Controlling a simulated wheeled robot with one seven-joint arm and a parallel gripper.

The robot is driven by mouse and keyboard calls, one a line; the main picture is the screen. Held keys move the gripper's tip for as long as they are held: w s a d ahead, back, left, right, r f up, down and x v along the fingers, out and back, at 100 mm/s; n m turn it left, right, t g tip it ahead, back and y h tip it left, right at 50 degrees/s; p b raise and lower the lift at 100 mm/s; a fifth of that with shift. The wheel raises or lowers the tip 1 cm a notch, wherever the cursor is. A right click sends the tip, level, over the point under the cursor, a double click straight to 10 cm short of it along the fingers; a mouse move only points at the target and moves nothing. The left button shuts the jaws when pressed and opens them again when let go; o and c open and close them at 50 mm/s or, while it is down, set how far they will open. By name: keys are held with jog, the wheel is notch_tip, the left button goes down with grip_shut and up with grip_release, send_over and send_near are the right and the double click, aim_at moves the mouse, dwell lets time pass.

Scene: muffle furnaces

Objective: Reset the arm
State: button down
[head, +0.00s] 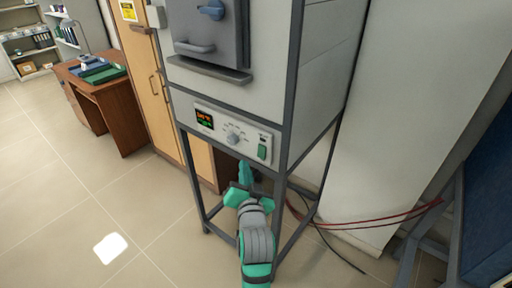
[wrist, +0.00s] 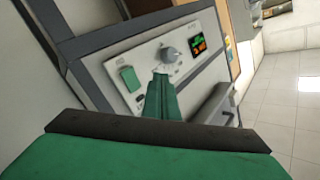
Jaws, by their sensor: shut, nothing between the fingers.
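My gripper (head: 245,172) is green and points up at the front of the muffle furnace (head: 225,84), just below its control panel (head: 236,134). In the wrist view my gripper's fingers (wrist: 161,82) are together, with nothing between them. Their tips appear just below the round knob (wrist: 170,54) of the panel; I cannot tell whether they touch it. The green switch (wrist: 129,78) and the lit display (wrist: 198,44) flank the knob. My arm reaches up from the bottom of the head view.
The furnace stands on an open grey metal frame (head: 190,178). Its door handle (head: 195,47) is above the panel. A wooden cabinet (head: 148,85) and a brown desk (head: 114,108) stand to the left. Red cables (head: 370,224) hang at the right. The tiled floor at left is clear.

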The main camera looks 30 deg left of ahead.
dwell(0.4)
jog(key=s+d+f+m+t+h, duration=0.1)
jog(key=s+d+f+h, duration=0.2)
jog(key=s+d+f, duration=0.5)
jog(key=s+d+f+m+t+h, duration=0.1)
jog(key=s+d+f+m+h, duration=0.15)
jog(key=d+f, duration=0.85)
jog(key=s+d+h, duration=0.2)
jog(key=s+d, duration=0.3)
jog(key=s, duration=0.3)
jog(key=s+d+n+h, duration=0.1)
jog(key=s+d, duration=0.4)
jog(key=s, duration=0.3)
jog(key=s+d+n+h, duration=0.1)
jog(key=s+d+h, duration=0.1)
jog(key=s+d, duration=0.3)
jog(key=s, duration=0.3)
jog(key=shift+s+d+f+h, duration=0.15)
jog(key=shift+s+f+h, duration=0.2)
jog(key=shift+s+f, duration=0.05)
jog(key=shift+w, duration=0.1)
